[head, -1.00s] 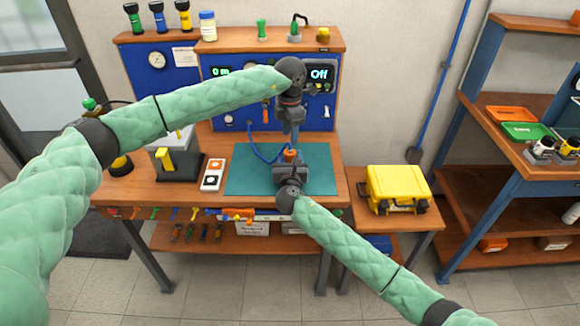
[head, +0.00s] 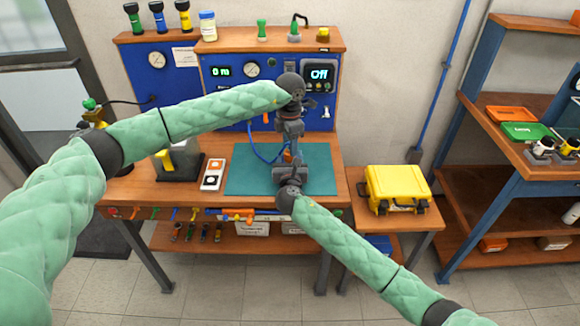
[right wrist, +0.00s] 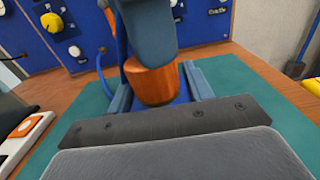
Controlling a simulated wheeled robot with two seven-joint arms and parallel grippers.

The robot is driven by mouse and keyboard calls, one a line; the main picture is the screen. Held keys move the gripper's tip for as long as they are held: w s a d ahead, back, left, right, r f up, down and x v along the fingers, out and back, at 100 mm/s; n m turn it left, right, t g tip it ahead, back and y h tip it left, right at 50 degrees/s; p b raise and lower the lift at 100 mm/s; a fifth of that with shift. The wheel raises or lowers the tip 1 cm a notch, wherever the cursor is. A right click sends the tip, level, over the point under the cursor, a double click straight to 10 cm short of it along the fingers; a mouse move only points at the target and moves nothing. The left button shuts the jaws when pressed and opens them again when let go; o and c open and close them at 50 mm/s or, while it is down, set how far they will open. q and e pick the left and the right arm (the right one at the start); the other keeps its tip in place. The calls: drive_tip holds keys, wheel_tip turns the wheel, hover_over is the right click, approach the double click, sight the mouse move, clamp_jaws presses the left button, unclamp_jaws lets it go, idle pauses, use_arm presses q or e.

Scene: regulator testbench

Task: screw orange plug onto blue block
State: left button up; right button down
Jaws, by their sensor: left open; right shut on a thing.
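The orange plug (right wrist: 153,84) shows in the right wrist view on top of the blue block (right wrist: 183,97), which is mostly hidden. It also shows as a small orange patch in the head view (head: 287,156). My left gripper (head: 289,146) comes down from above, open at the plug; one finger covers the plug's upper part in the right wrist view. Whether the fingers touch it, I cannot tell. My right gripper (head: 289,168) is shut on the blue block above the teal mat (head: 240,172). How far the plug is threaded does not show.
The blue test panel (head: 228,88) with gauges and displays stands behind the grippers. A blue hose (head: 256,145) hangs beside my left gripper. A yellow case (head: 396,187) sits on a side table at right.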

use_arm(q)
drive_tip(key=shift+f, duration=1.8)
drive_tip(key=c, duration=0.8)
drive_tip(key=m, duration=0.6)
drive_tip(key=shift+w+m, duration=0.1)
drive_tip(key=shift+m, duration=0.3)
drive_tip(key=m, duration=0.5)
drive_tip(key=shift+m, duration=0.3)
